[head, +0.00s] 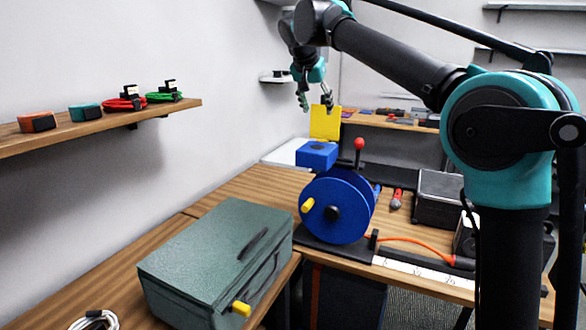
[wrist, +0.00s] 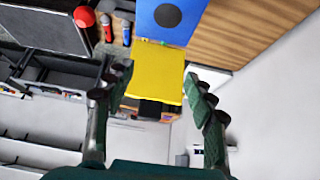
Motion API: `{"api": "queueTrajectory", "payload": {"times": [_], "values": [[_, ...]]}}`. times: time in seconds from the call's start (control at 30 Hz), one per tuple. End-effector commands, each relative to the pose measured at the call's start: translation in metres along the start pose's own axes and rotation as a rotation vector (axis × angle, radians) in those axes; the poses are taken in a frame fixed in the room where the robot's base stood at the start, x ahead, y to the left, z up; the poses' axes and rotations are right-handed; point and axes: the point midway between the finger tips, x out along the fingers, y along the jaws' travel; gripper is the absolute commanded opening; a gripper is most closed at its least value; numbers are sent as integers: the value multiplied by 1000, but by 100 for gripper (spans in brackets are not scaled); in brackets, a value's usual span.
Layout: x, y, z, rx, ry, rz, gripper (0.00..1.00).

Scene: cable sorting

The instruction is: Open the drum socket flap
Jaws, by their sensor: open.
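The blue cable drum (head: 336,208) stands on the bench with a blue socket box (head: 316,155) on top. The yellow flap (head: 325,123) stands upright at the box's edge. In the wrist view the flap (wrist: 155,72) extends from the blue box (wrist: 188,28), whose dark round socket (wrist: 168,15) is uncovered. My gripper (head: 315,101) is open just above the flap's top edge. In the wrist view its fingers (wrist: 157,84) are spread to either side of the flap, with nothing held. I cannot tell whether a finger touches the flap.
A red-knobbed lever (head: 359,146) rises beside the socket box. A green metal case (head: 215,262) stands on the bench in front left. A wall shelf (head: 100,127) at left holds tape measures and coiled cables. An orange cable (head: 415,243) runs right from the drum.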

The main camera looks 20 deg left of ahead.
Motion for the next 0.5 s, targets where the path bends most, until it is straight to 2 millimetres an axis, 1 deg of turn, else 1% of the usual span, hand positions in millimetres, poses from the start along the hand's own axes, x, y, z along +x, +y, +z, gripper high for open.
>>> {"api": "queueTrajectory", "payload": {"times": [0.03,0.5], "values": [[-1,-2,7,-5,32,-2,55],[9,-3,58,-2,365,-3,55]]}}
